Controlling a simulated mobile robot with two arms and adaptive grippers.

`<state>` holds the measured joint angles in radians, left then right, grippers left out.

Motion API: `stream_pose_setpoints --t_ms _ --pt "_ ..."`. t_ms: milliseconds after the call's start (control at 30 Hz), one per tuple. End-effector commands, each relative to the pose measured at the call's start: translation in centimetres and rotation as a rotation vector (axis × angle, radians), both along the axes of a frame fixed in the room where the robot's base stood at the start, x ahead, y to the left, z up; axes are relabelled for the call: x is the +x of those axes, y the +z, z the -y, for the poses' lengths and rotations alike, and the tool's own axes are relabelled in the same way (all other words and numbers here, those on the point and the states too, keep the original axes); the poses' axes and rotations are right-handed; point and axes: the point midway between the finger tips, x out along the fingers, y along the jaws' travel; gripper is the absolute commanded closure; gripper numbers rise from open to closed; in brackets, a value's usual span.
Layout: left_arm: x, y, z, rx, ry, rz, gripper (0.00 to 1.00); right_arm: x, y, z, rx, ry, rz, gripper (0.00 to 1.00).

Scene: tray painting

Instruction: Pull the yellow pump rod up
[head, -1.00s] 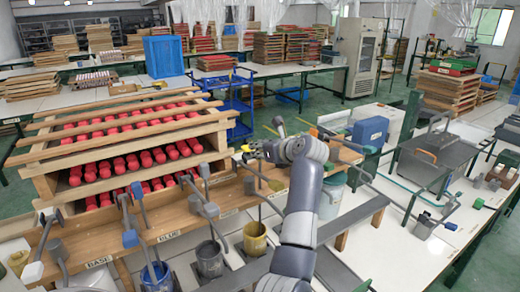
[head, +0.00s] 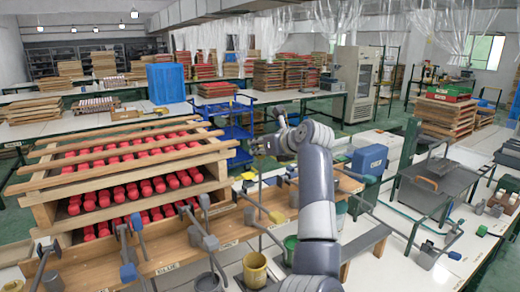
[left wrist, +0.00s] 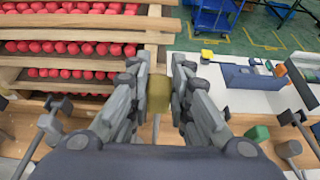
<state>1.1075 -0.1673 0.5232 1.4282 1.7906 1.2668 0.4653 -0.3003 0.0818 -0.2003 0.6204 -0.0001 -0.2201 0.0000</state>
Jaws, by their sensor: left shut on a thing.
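My left gripper (head: 268,140) reaches over the wooden pump rail from the lower middle of the head view. In the left wrist view, its fingers (left wrist: 158,92) are closed on both sides of a dull yellow block (left wrist: 158,95), the handle of the yellow pump rod. A thin rod runs down below the block. In the head view the fingers and wrist hide the handle, and a thin upright rod (head: 260,195) shows under the gripper. A dull yellow lever end (head: 276,217) sits lower, beside the rod. A yellow pot (head: 255,270) stands below. My right gripper is out of view.
Several other levers with blue (head: 128,273) and grey ends line the wooden rail to the left. A green lever end (left wrist: 258,133) lies to the right in the wrist view. Wooden trays of red rolls (head: 140,185) are stacked behind the rail. A blue bin (head: 370,160) stands right.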

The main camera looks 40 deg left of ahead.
Motion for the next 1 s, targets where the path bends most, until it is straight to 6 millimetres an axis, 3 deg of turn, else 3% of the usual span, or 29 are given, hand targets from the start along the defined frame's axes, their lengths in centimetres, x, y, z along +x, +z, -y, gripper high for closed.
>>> stream_pose_setpoints --t_ms 33,100,133,533,1000 --pt "0.1 0.7 0.0 0.013 -0.003 0.01 0.79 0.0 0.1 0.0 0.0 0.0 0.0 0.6" --pt "0.1 0.8 -0.1 0.014 -0.003 0.011 0.63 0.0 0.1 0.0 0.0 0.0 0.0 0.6" --pt "0.1 0.7 -0.1 0.013 -0.003 0.01 0.6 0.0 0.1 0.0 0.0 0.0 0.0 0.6" --pt "-0.1 0.6 0.6 0.006 -0.003 0.008 0.6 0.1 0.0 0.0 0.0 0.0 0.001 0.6" --pt "-1.8 3.2 6.3 0.009 -0.002 0.008 0.6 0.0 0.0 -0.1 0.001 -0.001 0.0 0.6"
